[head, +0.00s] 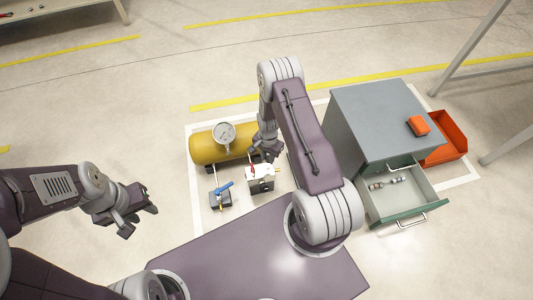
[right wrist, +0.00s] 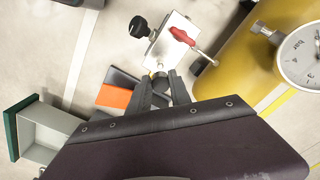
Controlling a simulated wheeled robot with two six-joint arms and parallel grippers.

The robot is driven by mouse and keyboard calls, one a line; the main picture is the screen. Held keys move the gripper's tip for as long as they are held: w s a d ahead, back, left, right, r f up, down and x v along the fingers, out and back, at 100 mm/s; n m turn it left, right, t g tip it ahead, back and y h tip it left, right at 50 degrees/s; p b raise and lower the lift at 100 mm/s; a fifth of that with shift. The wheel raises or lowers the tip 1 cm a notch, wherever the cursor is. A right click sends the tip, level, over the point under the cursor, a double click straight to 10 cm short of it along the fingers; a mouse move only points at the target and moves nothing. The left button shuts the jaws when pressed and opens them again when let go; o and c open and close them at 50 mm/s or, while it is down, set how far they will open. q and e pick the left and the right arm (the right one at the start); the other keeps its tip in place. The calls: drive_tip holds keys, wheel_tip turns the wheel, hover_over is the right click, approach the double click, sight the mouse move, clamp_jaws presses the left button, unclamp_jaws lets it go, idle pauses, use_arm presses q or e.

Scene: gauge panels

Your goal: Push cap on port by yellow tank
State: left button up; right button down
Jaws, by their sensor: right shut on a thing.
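The yellow tank (head: 206,149) lies on its side on the floor, with a round dial gauge (head: 224,133) on it; the tank (right wrist: 244,62) is also in the right wrist view. Just in front of it stands a white block (head: 262,185) with a red lever and a black knob; the block (right wrist: 178,30) is ahead of my right gripper (right wrist: 161,78). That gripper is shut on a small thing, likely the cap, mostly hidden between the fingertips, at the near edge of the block. I cannot tell whether it touches the port. My left gripper (head: 139,218) is open and empty, well left of the tank.
A blue-handled valve (head: 222,189) stands left of the white block. A grey cabinet (head: 375,115) on the right has an open drawer (head: 405,205) with small fittings inside. Floor at left is clear.

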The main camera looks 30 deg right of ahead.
sight(267, 168)
drive_tip(key=shift+f, duration=0.15)
wheel_tip(267, 168, down, 6)
drive_tip(key=b, duration=0.5)
drive_tip(key=shift+r, duration=0.2)
drive_tip(key=shift+s+a+p, duration=0.1)
drive_tip(key=shift+p, duration=0.25)
idle(1.8)
drive_tip(key=shift+f+b, duration=0.45)
drive_tip(key=shift+f, duration=0.05)
drive_tip(key=c, duration=1.1)
unclamp_jaws()
